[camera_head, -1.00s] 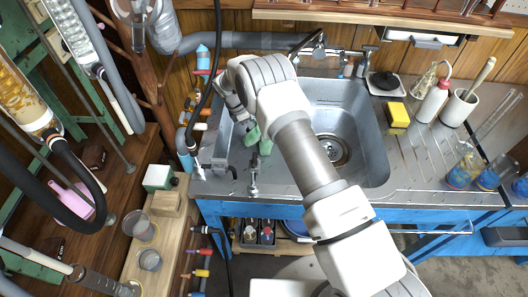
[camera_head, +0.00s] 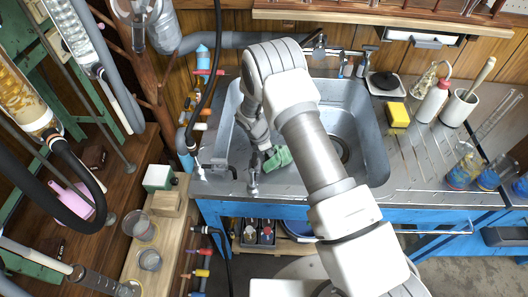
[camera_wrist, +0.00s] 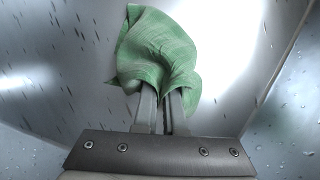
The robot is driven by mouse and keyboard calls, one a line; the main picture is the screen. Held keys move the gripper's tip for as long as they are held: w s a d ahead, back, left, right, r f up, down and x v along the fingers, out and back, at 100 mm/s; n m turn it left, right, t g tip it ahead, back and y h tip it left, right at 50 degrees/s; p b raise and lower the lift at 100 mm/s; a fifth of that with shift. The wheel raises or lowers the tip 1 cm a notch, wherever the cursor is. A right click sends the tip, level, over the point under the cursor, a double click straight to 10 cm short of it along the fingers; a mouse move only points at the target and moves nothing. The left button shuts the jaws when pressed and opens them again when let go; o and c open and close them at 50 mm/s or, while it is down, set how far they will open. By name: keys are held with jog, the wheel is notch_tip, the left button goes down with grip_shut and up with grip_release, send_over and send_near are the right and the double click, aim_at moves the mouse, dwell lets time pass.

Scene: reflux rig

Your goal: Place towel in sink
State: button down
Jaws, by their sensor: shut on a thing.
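The green towel (camera_head: 278,157) is crumpled and shows just beyond my gripper (camera_head: 266,151), over the left part of the metal sink (camera_head: 366,115). In the wrist view my gripper (camera_wrist: 166,92) is shut on the lower end of the towel (camera_wrist: 156,45), which fans out beyond the fingertips. Wet metal sink walls surround it in that view. The towel is inside the sink's outline; I cannot tell whether it touches the bottom. My arm hides part of the basin and partly covers the drain (camera_head: 338,150).
A faucet (camera_head: 318,50) stands behind the sink, and small taps (camera_head: 253,180) stand at its front left edge. A yellow sponge (camera_head: 398,114), a wash bottle (camera_head: 432,100) and a white pot (camera_head: 458,106) stand on the right counter. Glass tubing and hoses crowd the left.

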jog(key=c, duration=0.6)
grip_release()
jog(key=s+d+r+p, duration=0.3)
jog(key=r+p, duration=0.4)
jog(key=r, duration=0.3)
